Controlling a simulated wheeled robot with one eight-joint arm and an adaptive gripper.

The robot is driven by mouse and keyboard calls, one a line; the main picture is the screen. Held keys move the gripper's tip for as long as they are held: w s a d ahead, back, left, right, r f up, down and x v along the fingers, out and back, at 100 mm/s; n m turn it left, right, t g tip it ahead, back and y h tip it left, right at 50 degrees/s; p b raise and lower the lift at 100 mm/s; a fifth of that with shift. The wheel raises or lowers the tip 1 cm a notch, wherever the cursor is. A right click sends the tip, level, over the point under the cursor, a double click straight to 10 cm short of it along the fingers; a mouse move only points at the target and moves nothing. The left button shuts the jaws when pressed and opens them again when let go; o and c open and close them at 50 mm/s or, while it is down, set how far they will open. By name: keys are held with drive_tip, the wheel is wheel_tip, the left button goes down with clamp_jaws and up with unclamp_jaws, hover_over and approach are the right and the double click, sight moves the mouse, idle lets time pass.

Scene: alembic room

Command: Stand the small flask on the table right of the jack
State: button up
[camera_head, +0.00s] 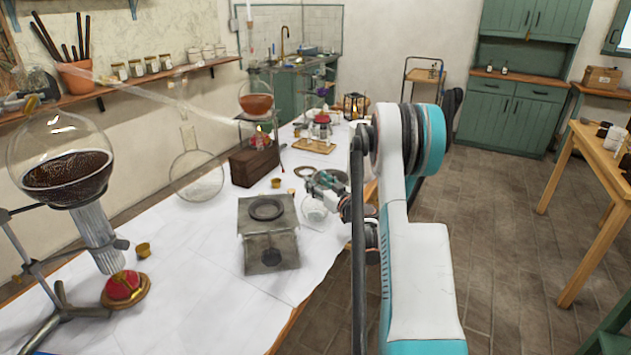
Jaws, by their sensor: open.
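The jack (268,251) is a grey metal stand on the white-covered table, with a dark ring on its top. A small clear round flask (314,212) is on the table right of the jack, close to the table's right edge. It looks upright, but its neck is hidden by my gripper. My gripper (318,190) is open, directly above and around the top of the flask. I cannot tell whether the fingers touch it.
A large clear flask (198,176) and a brown wooden block (254,167) stand behind the jack. A big flask of dark liquid (68,170) is at the left. A red-topped burner (124,287) is at front left. The table front (205,300) is clear.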

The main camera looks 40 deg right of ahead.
drive_tip(key=s+a, duration=0.1)
drive_tip(key=s, duration=0.9)
drive_tip(key=shift+s+a, duration=0.15)
drive_tip(key=shift+a, duration=0.1)
